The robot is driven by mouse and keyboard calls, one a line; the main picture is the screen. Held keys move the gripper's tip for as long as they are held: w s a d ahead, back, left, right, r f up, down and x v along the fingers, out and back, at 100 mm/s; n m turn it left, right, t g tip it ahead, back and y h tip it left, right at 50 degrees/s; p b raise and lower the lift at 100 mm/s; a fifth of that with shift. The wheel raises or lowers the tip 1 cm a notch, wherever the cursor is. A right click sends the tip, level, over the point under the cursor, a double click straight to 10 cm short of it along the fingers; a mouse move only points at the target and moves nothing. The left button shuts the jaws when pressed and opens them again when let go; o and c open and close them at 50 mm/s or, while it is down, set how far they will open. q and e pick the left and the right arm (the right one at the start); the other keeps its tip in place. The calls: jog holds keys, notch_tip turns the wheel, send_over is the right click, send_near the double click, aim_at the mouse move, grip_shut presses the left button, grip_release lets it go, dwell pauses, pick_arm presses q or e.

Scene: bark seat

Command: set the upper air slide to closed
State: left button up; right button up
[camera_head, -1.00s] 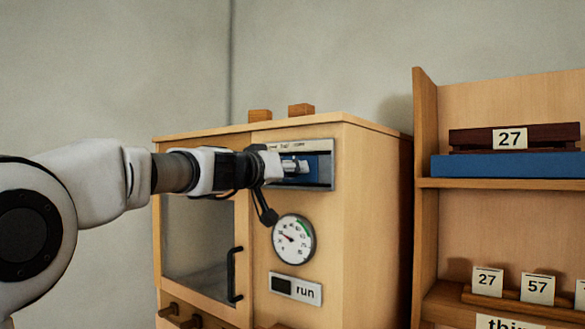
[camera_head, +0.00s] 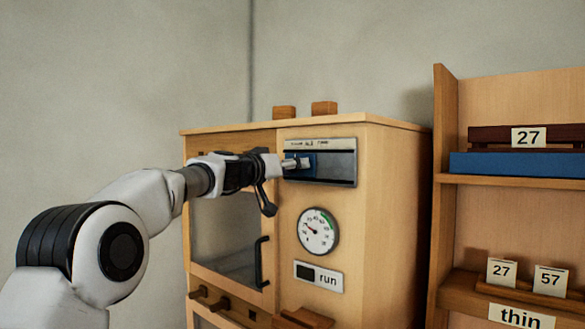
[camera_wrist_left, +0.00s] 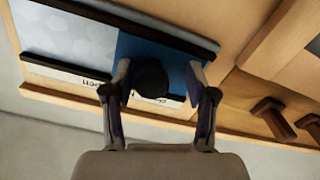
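The upper air slide is a blue plate (camera_head: 309,160) with a dark round knob (camera_wrist_left: 152,78), set in a framed slot (camera_head: 338,168) high on the wooden cabinet's front. The plate stands at the slot's left end in the head view, with grey showing to its right. My left gripper (camera_head: 296,164) is at the plate. In the left wrist view its fingers (camera_wrist_left: 158,85) stand apart on both sides of the knob, with a gap at the right finger; contact at the left finger is unclear. The label strip beside the slot is partly hidden. My right gripper is not in view.
Below the slot are a round gauge (camera_head: 318,231), a "run" sign (camera_head: 319,277) and a glazed door with a black handle (camera_head: 262,262). Two wooden blocks (camera_head: 323,108) top the cabinet. A shelf unit (camera_head: 445,190) with number cards stands at right.

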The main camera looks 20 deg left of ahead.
pick_arm(q)
jog(key=v, duration=1.1)
jog(key=shift+s, duration=0.4)
jog(key=shift+s+a, duration=0.1)
jog(key=shift+a, duration=0.05)
